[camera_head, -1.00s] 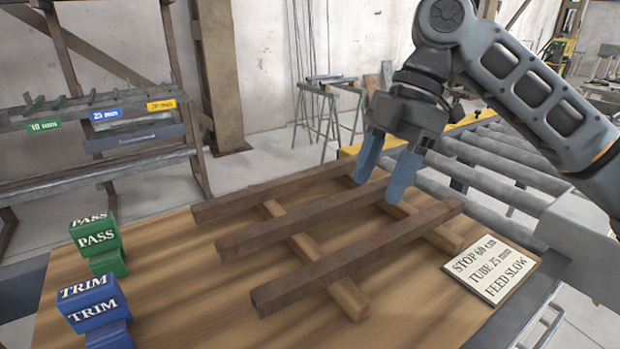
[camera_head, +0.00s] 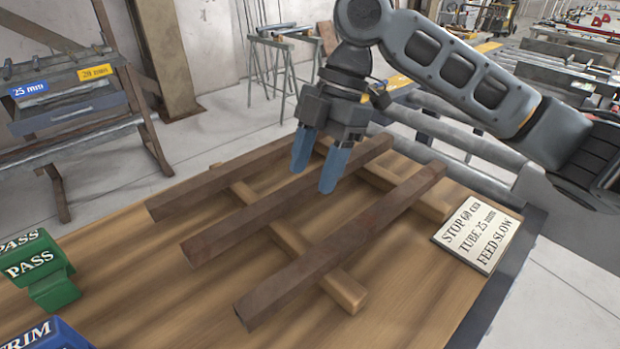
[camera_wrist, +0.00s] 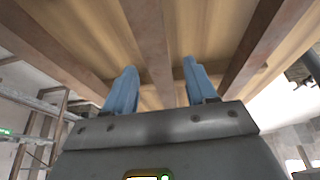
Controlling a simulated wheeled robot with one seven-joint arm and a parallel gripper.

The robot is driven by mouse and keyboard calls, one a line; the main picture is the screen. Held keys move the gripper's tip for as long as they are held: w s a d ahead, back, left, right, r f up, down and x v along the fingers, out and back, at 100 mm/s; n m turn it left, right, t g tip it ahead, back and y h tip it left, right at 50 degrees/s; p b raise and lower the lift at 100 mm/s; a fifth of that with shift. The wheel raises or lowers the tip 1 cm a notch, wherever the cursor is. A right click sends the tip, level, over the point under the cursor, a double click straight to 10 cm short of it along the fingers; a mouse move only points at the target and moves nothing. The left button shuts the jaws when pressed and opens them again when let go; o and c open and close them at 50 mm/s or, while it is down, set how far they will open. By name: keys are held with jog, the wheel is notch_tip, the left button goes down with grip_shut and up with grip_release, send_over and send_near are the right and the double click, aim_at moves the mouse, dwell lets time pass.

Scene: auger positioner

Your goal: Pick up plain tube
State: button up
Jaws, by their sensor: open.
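Three brown square tubes lie side by side on the bench: a left tube (camera_head: 220,183), a middle tube (camera_head: 255,216) and a right tube (camera_head: 340,240). They look alike; I cannot tell which is the plain one. My gripper (camera_head: 313,180) is open and empty, blue fingers pointing down, over the middle tube towards its far half. In the wrist view the middle tube (camera_wrist: 150,35) runs between the two fingertips (camera_wrist: 160,68). I cannot tell how far above it the fingertips are. The fingers partly hide the middle tube in the head view.
Two wooden bearers (camera_head: 345,290) carry the tubes across the wooden bench top (camera_head: 130,265). A green PASS block (camera_head: 40,270) and a blue TRIM block (camera_head: 45,338) stand at left. A sign card (camera_head: 478,233) lies at right, near roller rails. The front bench top is clear.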

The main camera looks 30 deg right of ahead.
jog(key=shift+a+f, duration=0.15)
jog(key=shift+f, duration=0.35)
grip_shut()
dwell(0.3)
